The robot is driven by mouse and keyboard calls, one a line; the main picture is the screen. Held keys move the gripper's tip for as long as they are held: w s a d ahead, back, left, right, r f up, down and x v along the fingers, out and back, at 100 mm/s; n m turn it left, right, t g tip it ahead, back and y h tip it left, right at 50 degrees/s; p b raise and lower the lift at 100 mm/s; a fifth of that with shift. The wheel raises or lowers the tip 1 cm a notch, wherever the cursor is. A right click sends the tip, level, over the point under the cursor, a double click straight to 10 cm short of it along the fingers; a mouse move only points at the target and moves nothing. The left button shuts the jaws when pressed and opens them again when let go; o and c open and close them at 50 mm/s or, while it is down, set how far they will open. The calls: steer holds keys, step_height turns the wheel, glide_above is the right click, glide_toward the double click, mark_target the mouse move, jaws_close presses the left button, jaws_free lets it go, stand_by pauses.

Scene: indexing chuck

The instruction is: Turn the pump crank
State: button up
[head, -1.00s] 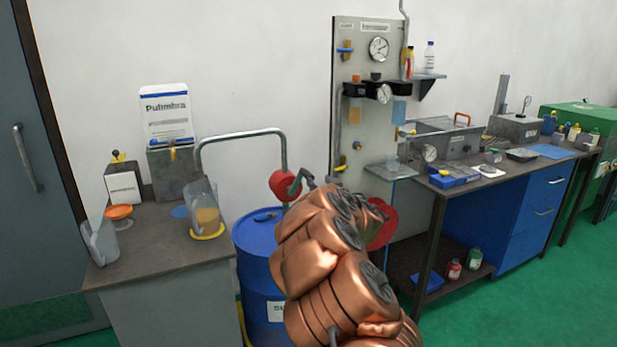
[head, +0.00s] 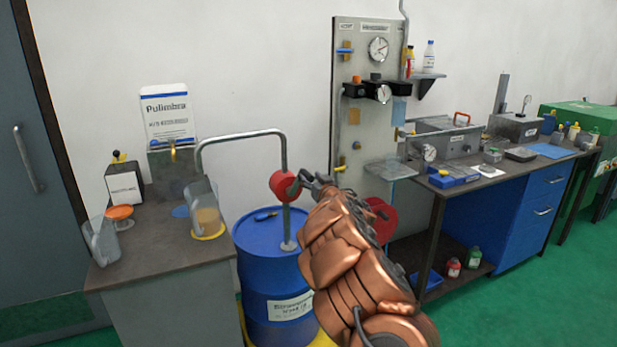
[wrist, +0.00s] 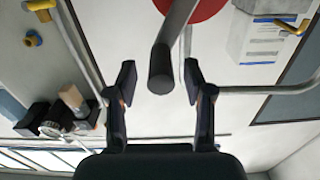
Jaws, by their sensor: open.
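The pump is a red round body (head: 283,185) on a grey pipe that rises from a blue drum (head: 270,238). Its crank (wrist: 174,38) shows in the wrist view as a grey arm ending in a dark handle (wrist: 160,80), in front of the red body. My gripper (wrist: 160,77) is open, with one finger on each side of the handle's end and visible gaps to both. In the head view my gripper (head: 303,182) is just right of the red body and hides part of the crank.
A grey bent pipe (head: 240,135) arches from the pump to the left table (head: 165,258), which bears a jug (head: 207,215). A gauge panel (head: 365,130) stands behind my arm. A workbench (head: 490,180) is to the right. Green floor (head: 520,290) is clear at the right front.

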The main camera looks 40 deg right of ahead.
steer(key=shift+x, duration=0.85)
jaws_close()
stand_by(0.3)
